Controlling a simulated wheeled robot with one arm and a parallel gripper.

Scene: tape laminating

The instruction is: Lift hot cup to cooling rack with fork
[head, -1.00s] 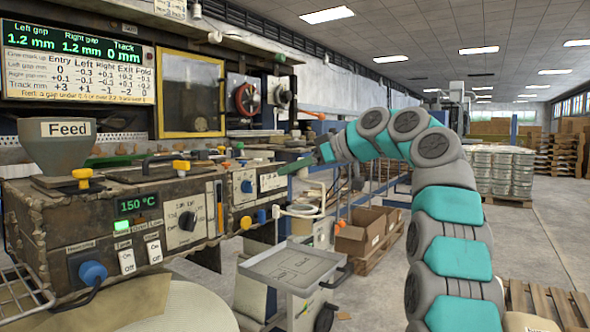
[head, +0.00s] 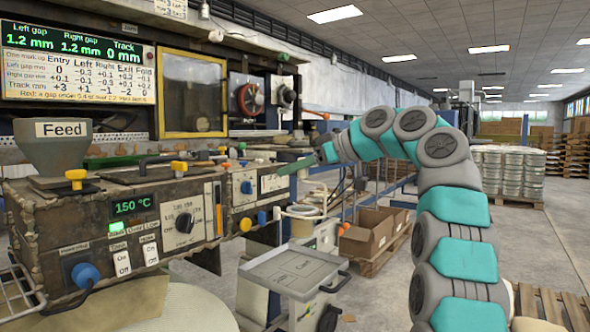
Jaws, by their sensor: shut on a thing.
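My gripper (head: 325,154) is at the end of my teal and grey arm, in the middle of the head view, in front of the machine's right part. It is small here and its fingers are hard to make out. It is shut on a slim green tool (head: 294,167), which points left and slightly down; I cannot tell whether this is the fork. I cannot pick out the hot cup. A wire rack (head: 14,293) shows partly at the lower left edge; I cannot tell whether it is the cooling rack.
The machine with its feed hopper (head: 55,150) and 150 °C display (head: 131,207) fills the left. A grey tray cart (head: 294,270) stands below my gripper. Cardboard boxes (head: 372,232) lie behind it. The floor (head: 540,245) at the right is mostly open.

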